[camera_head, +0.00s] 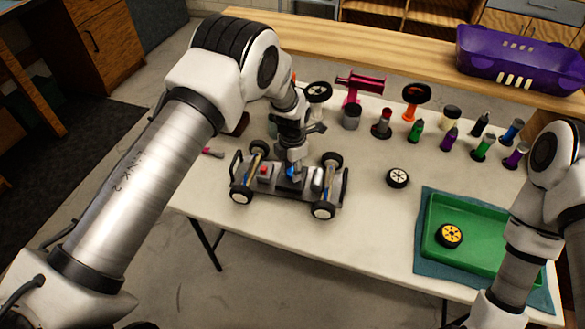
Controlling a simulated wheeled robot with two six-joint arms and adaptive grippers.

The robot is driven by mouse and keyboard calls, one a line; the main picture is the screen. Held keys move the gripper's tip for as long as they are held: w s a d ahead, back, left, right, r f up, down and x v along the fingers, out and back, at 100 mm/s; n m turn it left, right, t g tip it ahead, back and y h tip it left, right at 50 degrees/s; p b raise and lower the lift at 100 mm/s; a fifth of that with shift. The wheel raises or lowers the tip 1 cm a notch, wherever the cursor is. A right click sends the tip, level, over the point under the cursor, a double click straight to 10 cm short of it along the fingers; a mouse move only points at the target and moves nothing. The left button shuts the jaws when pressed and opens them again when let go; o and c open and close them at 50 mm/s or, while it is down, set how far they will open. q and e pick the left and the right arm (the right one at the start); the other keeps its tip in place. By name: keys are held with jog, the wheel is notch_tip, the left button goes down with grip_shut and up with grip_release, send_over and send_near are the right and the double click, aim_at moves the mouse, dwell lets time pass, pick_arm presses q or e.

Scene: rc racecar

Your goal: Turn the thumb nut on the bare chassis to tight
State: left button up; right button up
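The bare chassis (327,202) stands on the white table with black-tyred, white-hubbed wheels at its corners. It carries silver cylinders, a red part and blue parts. My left gripper (293,172) points down over the middle of the chassis, beside a small blue part. Its fingers are small and partly hidden by the wrist, so their opening does not show. I cannot make out the thumb nut for certain; it may be hidden under the gripper. My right arm (520,255) comes in at the right edge; its gripper is outside the picture.
A loose wheel (397,178) lies right of the chassis. A green tray (436,246) on a teal cloth holds a yellow-hubbed wheel (449,235). Several paint bottles (448,138) and a magenta stand (358,84) are at the back. A purple basket (520,62) sits on the rear bench.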

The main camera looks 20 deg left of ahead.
pick_arm(q)
jog(key=shift+f, duration=0.1)
jog(key=shift+c, duration=0.7)
